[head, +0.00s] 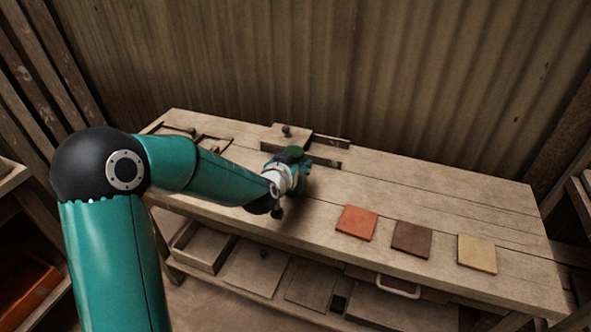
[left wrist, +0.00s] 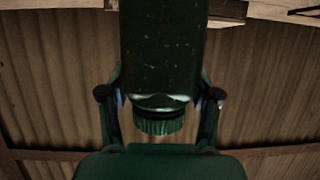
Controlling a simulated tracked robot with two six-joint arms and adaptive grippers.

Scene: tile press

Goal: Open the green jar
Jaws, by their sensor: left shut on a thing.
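The green jar (left wrist: 160,50) is a dark, speckled cylinder that fills the upper middle of the left wrist view. Its ribbed green lid (left wrist: 153,124) is on the jar, at its lower end in that picture. My left gripper (left wrist: 160,95) is shut on the jar, with one finger on each side near the lid end. In the head view my left gripper (head: 297,167) is over the back middle of the bench, and the jar (head: 290,154) shows only in part there. The jar's other end is cut off in the wrist view. My right gripper is not in view.
The wooden bench (head: 440,203) has orange (head: 357,222), brown (head: 411,238) and yellow (head: 477,253) tiles at its front right. A wooden block with a knob (head: 286,131) stands at the back, behind my left gripper. A corrugated wall (head: 330,70) closes the rear. The back right top is clear.

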